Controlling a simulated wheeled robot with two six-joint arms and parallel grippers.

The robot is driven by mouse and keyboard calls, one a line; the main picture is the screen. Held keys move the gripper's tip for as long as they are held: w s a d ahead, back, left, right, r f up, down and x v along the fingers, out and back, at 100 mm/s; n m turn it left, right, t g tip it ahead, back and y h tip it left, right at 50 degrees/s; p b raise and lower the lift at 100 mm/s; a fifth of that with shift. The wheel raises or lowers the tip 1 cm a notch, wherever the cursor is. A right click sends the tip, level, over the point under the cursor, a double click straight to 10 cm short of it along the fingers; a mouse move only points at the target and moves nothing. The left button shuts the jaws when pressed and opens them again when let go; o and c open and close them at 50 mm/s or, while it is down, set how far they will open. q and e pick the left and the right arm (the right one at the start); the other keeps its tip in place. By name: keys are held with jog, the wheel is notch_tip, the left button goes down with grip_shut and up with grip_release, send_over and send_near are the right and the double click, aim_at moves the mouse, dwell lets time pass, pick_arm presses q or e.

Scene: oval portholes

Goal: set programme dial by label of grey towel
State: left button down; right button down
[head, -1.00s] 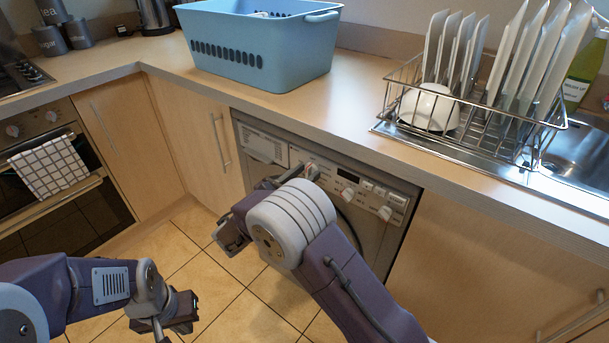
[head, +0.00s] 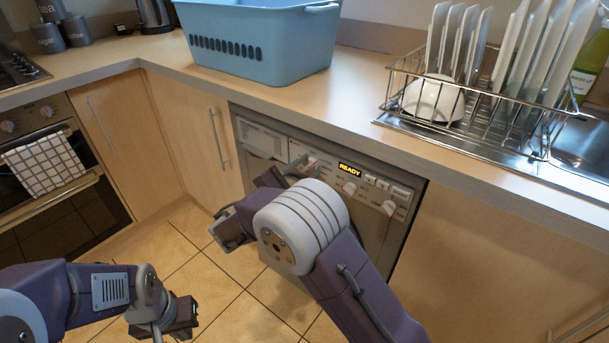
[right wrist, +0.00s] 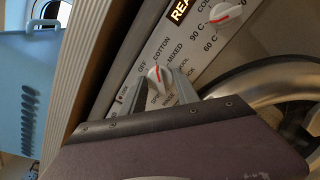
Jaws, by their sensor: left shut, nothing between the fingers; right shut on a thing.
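The programme dial (right wrist: 159,73) is a white knob with a red mark on the front panel of the grey washing machine (head: 263,142). Labels around it include OFF, COTTON, MIXED and SPIN; I cannot read for sure which one the mark faces. My right gripper (right wrist: 160,84) is shut on the dial, one finger on each side. In the head view my right arm covers part of it. The display (head: 351,170) is lit and reads READY. My left gripper (head: 186,314) is shut and empty, low over the floor. I see no grey towel or its label.
A blue basket (head: 262,45) stands on the worktop above. A dish rack (head: 476,115) is at right. A checked towel (head: 45,165) hangs on the oven at left.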

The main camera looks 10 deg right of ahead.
jog(key=m+b, duration=0.1)
jog(key=m, duration=0.1)
jog(key=m+b, duration=0.4)
jog(key=shift+f, duration=0.25)
jog(key=shift+r+m+b, duration=0.2)
jog(key=shift+m+b, duration=0.9)
jog(key=shift+r, duration=0.1)
jog(key=c, duration=1.3)
grip_release()
jog(key=o, duration=0.4)
jog(key=shift+w, duration=0.1)
